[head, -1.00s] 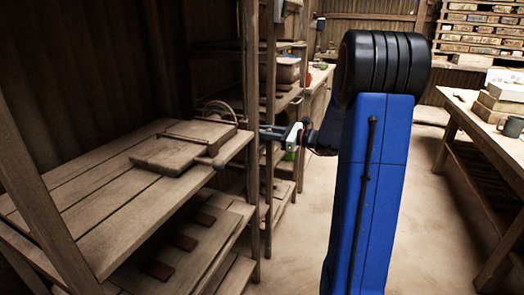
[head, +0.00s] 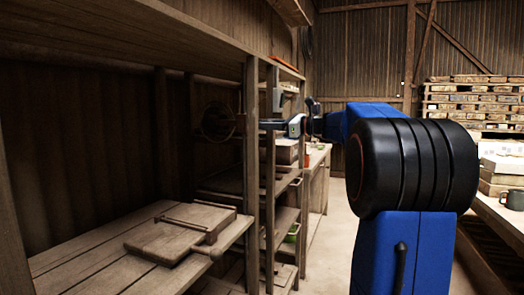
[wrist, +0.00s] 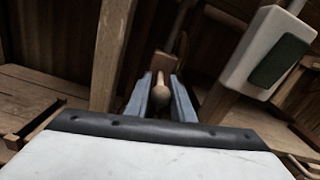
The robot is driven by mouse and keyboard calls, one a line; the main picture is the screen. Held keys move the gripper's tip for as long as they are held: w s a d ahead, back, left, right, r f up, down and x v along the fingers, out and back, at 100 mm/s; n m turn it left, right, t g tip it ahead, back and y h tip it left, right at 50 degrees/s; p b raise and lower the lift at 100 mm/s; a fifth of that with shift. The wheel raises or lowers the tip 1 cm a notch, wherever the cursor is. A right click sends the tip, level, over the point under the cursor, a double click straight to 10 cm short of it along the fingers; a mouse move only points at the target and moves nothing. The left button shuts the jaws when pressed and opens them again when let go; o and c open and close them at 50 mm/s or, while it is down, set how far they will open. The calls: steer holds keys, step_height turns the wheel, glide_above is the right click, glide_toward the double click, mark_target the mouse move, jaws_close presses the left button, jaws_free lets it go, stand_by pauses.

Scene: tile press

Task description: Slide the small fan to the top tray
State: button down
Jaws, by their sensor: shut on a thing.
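The small fan (head: 216,120), a dark round form with thin curved rims, is off the shelf at the left end of my gripper (head: 262,124) in the head view. My gripper reaches leftward past the rack posts and is shut. In the wrist view, my gripper (wrist: 161,88) closes on a rounded wooden handle (wrist: 161,102), with a brown piece beyond it. The fan's face is dim and does not show clearly there. A wide upper board (head: 120,45), perhaps the top tray, runs overhead; its upper surface is hidden.
A wooden tile press (head: 180,232) lies on the lower shelf (head: 100,270). Rack posts (head: 251,180) stand close to my gripper. A white box with a green panel (wrist: 268,48) is near at right in the wrist view. A workbench (head: 505,212) stands at right.

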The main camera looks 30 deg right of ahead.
step_height(320, 180, up, 6)
steer(key=shift+f, duration=0.1)
stand_by(0.4)
steer(key=c, duration=1.7)
jaws_free()
steer(key=shift+s+d, duration=0.4)
steer(key=v, duration=1.6)
steer(key=shift+s+d, duration=0.1)
steer(key=shift+s, duration=0.1)
steer(key=shift+f, duration=0.1)
